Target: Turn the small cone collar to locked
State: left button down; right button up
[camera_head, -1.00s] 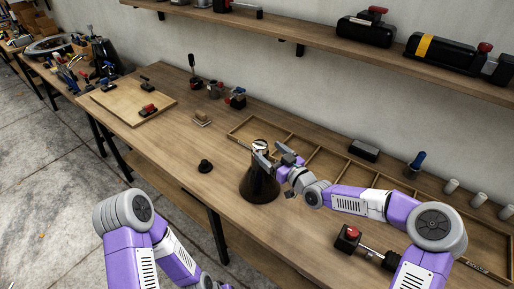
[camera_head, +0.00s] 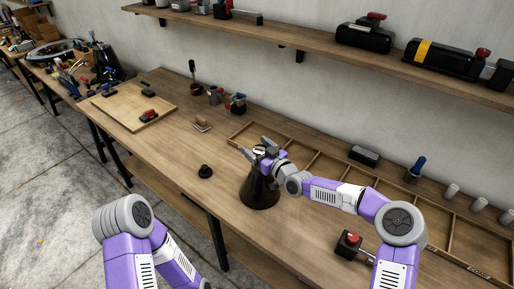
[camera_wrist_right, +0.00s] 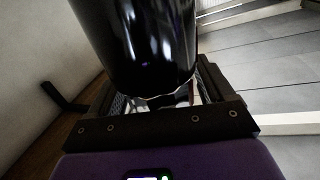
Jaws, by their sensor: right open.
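A dark cone (camera_head: 260,188) stands upright on the wooden bench (camera_head: 165,165), with a small light collar (camera_head: 260,149) at its top. My right gripper (camera_head: 256,150) is open at the top of the cone, its fingers around or beside the collar; the head view does not show which. In the right wrist view a large glossy black body (camera_wrist_right: 140,40), seemingly the cone, fills the upper middle between the open jaws (camera_wrist_right: 165,105). The collar's marks are too small to read. My left arm (camera_head: 135,235) is at the lower left; its gripper is out of view.
A small black knob-like piece (camera_head: 205,171) stands left of the cone. An empty divided wooden tray (camera_head: 335,170) lies behind and to the right. A block with a red knob (camera_head: 349,242) is near the front right. A shelf (camera_head: 300,40) runs along the wall above.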

jog(key=c, duration=1)
jog(key=shift+a+m+t+h+b, duration=0.15)
jog(key=shift+m+t+h+b, duration=0.2)
jog(key=shift+b, duration=0.25)
jog(key=shift+m+t+h+b, duration=0.45)
jog(key=shift+m+h+b, duration=0.1)
jog(key=shift+h+b, duration=0.25)
jog(key=shift+m+t+h+b, duration=0.35)
jog(key=shift+m+h, duration=0.25)
jog(key=shift+h, duration=0.25)
jog(key=shift+w+d+m+t+h, duration=0.15)
jog(key=shift+d+m+t+h, duration=0.3)
jog(key=shift+h, duration=0.35)
jog(key=o, duration=1)
